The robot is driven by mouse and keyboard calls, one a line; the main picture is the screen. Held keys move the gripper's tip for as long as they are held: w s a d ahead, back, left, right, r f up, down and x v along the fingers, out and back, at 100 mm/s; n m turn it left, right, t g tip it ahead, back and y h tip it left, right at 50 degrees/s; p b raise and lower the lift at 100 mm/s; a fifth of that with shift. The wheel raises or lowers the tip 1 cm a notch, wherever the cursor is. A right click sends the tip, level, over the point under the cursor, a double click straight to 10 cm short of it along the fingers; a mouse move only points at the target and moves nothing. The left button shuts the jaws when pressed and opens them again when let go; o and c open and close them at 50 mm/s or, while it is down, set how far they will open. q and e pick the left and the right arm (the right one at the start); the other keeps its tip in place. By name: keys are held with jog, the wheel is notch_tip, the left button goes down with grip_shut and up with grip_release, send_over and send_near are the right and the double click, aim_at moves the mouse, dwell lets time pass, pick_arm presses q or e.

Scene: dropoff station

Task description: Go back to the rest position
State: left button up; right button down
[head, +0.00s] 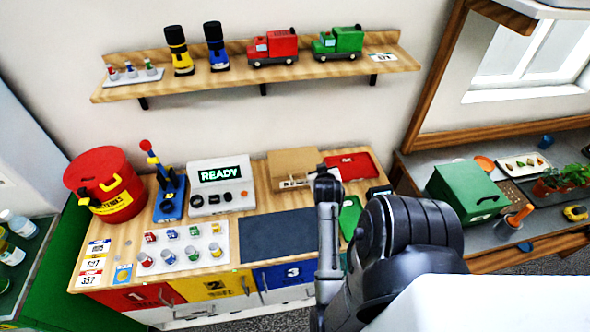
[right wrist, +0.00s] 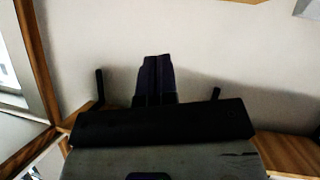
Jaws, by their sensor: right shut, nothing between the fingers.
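My right arm enters the head view from the lower right. Its forearm is raised over the right part of the wooden counter (head: 260,208). The right gripper's fingers are not clearly seen in the head view; the upper end of the arm overlaps the cardboard box. In the right wrist view the right gripper (right wrist: 155,75) is shut, its dark fingers together with nothing between them, against a plain wall. My left gripper is not in view.
The counter holds a red drum (head: 105,185), a blue stand (head: 168,193), a READY display (head: 221,185), a white tray of small cans (head: 186,248), a dark mat (head: 276,236) and a cardboard box (head: 291,166). A wall shelf (head: 220,75) bears toy trucks. A green box (head: 466,190) stands right.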

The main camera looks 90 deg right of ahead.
jog(key=shift+s+a+r, duration=0.15)
jog(key=shift+s+r, duration=0.25)
jog(key=shift+s, duration=0.15)
